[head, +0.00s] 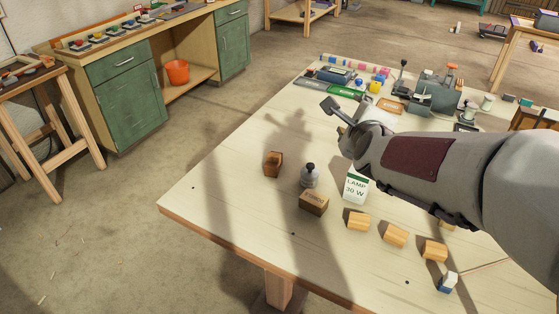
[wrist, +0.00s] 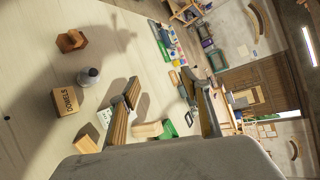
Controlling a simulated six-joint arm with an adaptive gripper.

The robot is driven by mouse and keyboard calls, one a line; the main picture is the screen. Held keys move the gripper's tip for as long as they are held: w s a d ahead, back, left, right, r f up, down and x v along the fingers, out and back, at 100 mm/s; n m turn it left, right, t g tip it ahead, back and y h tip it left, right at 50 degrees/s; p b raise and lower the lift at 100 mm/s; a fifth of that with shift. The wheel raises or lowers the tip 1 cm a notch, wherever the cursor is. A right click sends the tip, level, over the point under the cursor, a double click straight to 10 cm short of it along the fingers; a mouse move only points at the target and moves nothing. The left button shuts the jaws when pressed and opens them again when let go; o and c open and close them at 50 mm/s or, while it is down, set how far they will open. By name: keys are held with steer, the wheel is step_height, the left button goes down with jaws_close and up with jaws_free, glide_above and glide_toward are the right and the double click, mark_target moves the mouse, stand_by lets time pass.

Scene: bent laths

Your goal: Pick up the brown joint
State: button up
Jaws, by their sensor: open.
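The brown joint (head: 273,164), a small reddish-brown wooden piece with a notched shape, stands on the table's left part in the head view. It also shows at the upper left of the wrist view (wrist: 71,41). My gripper (head: 334,112) is above the table, up and to the right of the joint in the head view, and apart from it. In the wrist view my gripper (wrist: 167,107) has its two fingers spread wide. No object is held between them; a pale wooden piece (wrist: 150,130) shows beyond the gap.
Near the joint stand a grey bottle with a black top (head: 310,178) and a brown DOWELS box (head: 314,202). A white LAMP box (head: 356,190) and several pale wood blocks (head: 395,235) are to the right. Tools crowd the table's far end. Table left of the joint is clear.

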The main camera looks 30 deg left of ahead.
steer(key=w+a+f+m+t, duration=0.1)
steer(key=a+f+m, duration=0.25)
steer(key=a, duration=0.35)
steer(key=w+a+f+m+t, duration=0.1)
steer(key=a+f+m+t, duration=0.15)
steer(key=a+m, duration=0.3)
steer(key=s+a+f+m+t+h, duration=0.1)
steer(key=s+a+f+m+h, duration=0.1)
steer(key=s+a+f+m, duration=0.3)
steer(key=shift+a+f+m+t, duration=0.35)
steer(key=shift+a+f+m, duration=0.65)
steer(key=shift+a+f, duration=1.05)
steer(key=shift+d+f, duration=0.4)
steer(key=shift+f, duration=0.1)
glide_toward(273, 159)
steer(key=x, duration=0.3)
steer(key=shift+w+a, duration=0.1)
steer(key=shift+w, duration=0.2)
steer(key=shift+x, duration=0.85)
steer(key=shift+w, duration=0.15)
steer(key=shift+x, duration=2.75)
